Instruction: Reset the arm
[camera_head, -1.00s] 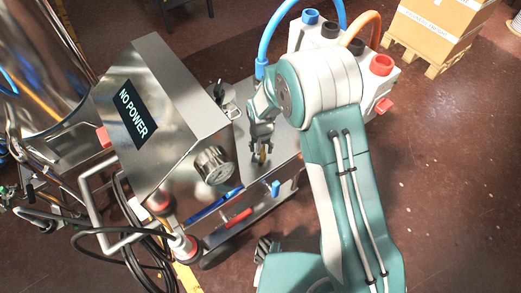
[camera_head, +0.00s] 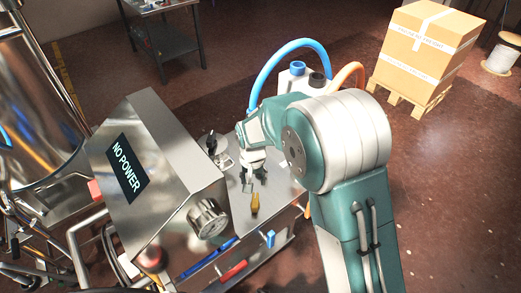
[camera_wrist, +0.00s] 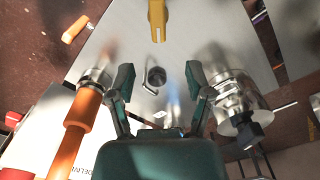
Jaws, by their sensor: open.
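My gripper (camera_head: 253,184) is at the end of my teal and white arm, above the steel tabletop beside the metal box. In the wrist view my gripper (camera_wrist: 160,78) shows two teal fingers spread apart with nothing between them. A yellow piece (camera_head: 255,203) stands on the tabletop just in front of the gripper and apart from it. It also shows at the top of the wrist view (camera_wrist: 157,18).
A steel box (camera_head: 160,180) with a NO POWER display (camera_head: 127,168) and a round knob (camera_head: 207,217) stands left of my gripper. Blue (camera_head: 290,50) and orange (camera_head: 345,72) hoses arch behind my arm. A cardboard box (camera_head: 430,40) sits on a pallet at the back right.

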